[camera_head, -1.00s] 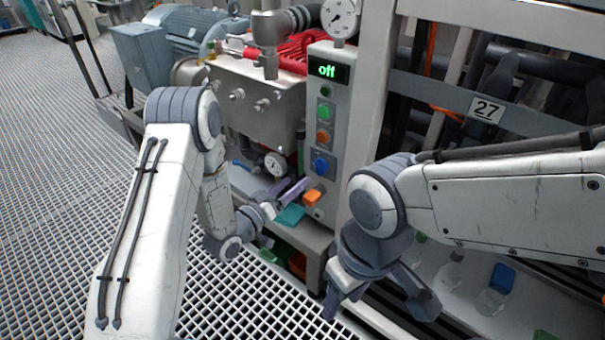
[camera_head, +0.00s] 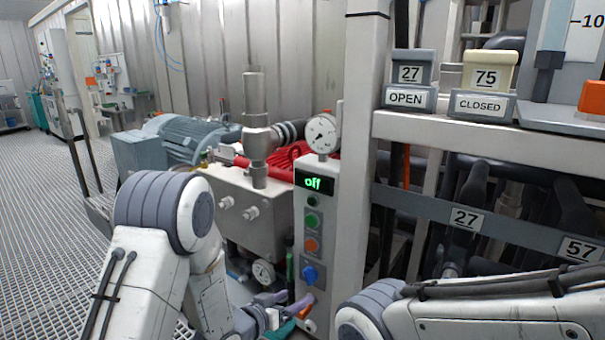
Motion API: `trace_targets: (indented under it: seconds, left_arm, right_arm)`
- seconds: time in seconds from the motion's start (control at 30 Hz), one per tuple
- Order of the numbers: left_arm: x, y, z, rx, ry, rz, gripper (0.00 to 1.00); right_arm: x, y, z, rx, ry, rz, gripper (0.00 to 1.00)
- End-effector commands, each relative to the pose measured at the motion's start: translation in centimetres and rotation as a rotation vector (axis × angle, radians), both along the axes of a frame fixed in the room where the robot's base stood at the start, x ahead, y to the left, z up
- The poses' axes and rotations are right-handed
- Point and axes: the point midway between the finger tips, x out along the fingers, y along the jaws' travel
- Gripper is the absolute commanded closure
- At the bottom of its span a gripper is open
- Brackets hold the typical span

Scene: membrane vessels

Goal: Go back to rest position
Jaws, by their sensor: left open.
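My left arm comes in from the lower left, and its gripper (camera_head: 285,303) is low in the picture, in front of the foot of the control panel (camera_head: 314,225). The two fingers are apart and I see nothing held between them. Small teal and orange things show close to the fingers; I cannot tell whether they touch. My right arm shows at the lower right, but its gripper is out of the picture. The panel display (camera_head: 314,183) reads "off", with green, orange and blue controls below it.
A pump with a grey motor (camera_head: 180,140), a metal block (camera_head: 243,205) and a pressure gauge (camera_head: 322,133) stands behind. A frame post (camera_head: 366,130) rises right of the panel. Signs reading "27 OPEN" (camera_head: 410,97) and "75 CLOSED" (camera_head: 480,104) sit on the shelf. Grated floor lies left.

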Motion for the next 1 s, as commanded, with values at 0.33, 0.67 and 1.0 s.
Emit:
trace_targets:
  seconds: [0.33,0.67,1.0]
  left_arm:
    - [-8.2,-1.5,3.6,0.462,0.303,-0.030,0.16]
    - [-22.8,-0.1,7.0,0.688,0.646,-0.168,0.16]
    - [-32.5,1.8,12.0,0.779,0.847,-0.325,0.16]
  right_arm:
    - [0.0,0.0,0.0,0.000,0.000,0.000,0.50]
    - [0.0,0.0,0.0,0.000,0.000,0.000,0.50]
    - [0.0,0.0,2.9,-0.001,0.001,0.000,0.50]
